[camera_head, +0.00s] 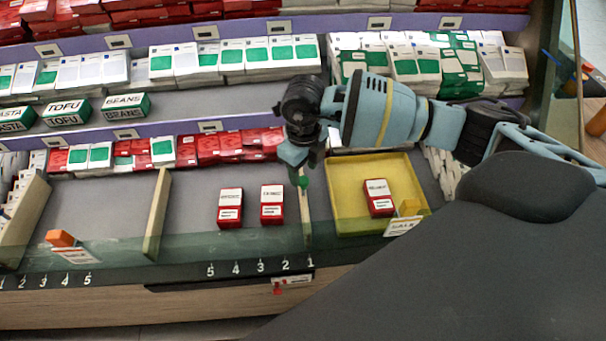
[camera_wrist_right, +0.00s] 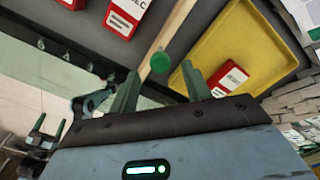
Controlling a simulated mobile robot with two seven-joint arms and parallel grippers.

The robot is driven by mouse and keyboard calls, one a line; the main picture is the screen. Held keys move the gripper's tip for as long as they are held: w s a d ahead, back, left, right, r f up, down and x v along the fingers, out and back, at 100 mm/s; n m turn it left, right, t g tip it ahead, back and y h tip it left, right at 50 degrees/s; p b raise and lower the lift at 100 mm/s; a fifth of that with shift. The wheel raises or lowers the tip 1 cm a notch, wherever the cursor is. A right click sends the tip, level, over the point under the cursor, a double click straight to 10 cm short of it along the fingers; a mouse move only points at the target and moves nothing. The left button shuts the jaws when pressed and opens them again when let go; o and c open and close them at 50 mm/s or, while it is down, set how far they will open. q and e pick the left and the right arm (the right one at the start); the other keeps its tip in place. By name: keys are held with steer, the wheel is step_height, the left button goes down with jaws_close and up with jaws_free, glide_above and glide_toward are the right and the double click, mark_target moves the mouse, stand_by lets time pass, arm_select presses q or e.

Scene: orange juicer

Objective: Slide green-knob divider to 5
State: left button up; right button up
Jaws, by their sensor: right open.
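The divider (camera_head: 305,215) is a thin pale wooden board standing between the grey shelf section and the yellow tray. Its front end is beside the number 1 on the front strip (camera_head: 260,267), where the number 5 (camera_head: 210,271) is farther left. A round green knob (camera_head: 304,180) sits on the divider; it also shows in the right wrist view (camera_wrist_right: 160,62). My right gripper (camera_head: 299,166) is above the divider, pointing down. In the wrist view its open fingers (camera_wrist_right: 160,78) stand on either side of the knob, with gaps visible.
Two red-and-white boxes (camera_head: 230,207) (camera_head: 272,204) stand left of the divider, near numbers 4 and 3. A yellow tray (camera_head: 345,185) with one red box is on its right.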

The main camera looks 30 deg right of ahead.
mark_target(303, 180)
steer(key=shift+f, duration=1.5)
jaws_close()
